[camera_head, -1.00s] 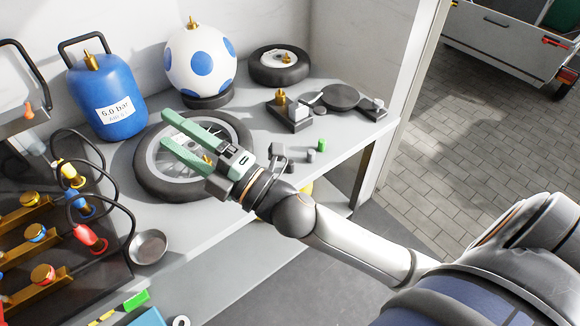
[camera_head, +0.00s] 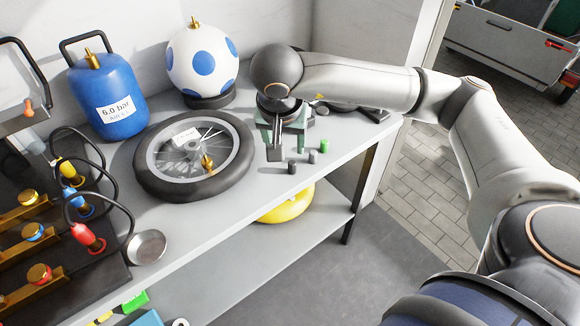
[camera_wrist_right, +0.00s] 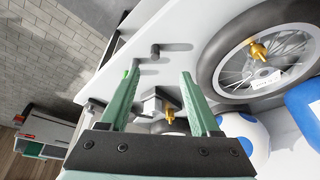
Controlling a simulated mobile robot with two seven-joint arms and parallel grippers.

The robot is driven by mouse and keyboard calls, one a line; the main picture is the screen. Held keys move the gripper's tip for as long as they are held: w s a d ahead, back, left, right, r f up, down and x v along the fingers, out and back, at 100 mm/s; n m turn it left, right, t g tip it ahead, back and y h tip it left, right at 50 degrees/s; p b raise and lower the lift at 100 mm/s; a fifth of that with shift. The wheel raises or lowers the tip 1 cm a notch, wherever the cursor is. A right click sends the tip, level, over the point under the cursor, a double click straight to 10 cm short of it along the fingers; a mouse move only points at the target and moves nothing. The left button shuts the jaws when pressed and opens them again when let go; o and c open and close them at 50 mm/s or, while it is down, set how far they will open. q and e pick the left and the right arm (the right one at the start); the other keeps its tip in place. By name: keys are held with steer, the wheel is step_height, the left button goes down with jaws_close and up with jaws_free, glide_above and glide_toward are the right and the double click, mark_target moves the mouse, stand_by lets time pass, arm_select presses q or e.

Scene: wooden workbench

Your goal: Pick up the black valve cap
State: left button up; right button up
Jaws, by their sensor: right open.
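The black valve cap (camera_head: 292,168) stands upright on the grey bench top near its front edge; it also shows in the right wrist view (camera_wrist_right: 155,50). A grey cap (camera_head: 312,157) and a green cap (camera_head: 324,146) stand to its right. My right gripper (camera_head: 284,142) points down over the bench, just behind the black cap. It is open and empty; the wrist view shows its green fingers (camera_wrist_right: 161,77) apart, with the cap beyond the tips. My left gripper is not in view.
A spoked wheel (camera_head: 215,185) lies left of the caps. A dark block (camera_head: 275,154) sits close beside the gripper. A blue tank (camera_head: 108,100) and a spotted ball (camera_head: 202,62) stand behind. A metal bowl (camera_head: 147,246) is at the front left.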

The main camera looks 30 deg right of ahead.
glide_above(292, 164)
steer(key=s+a, duration=0.1)
steer(key=s, duration=0.1)
steer(key=shift+h, duration=0.3)
steer(key=f, duration=0.5)
steer(key=shift+w+a+f, duration=0.1)
steer(key=shift+w, duration=0.1)
steer(key=shift+a+p+x, duration=0.15)
steer(key=shift+x, duration=1.45)
steer(key=shift+a+p+x, duration=0.1)
steer(key=shift+p+x, duration=0.05)
steer(key=shift+x, duration=1.4)
steer(key=shift+s+f, duration=0.1)
jaws_close()
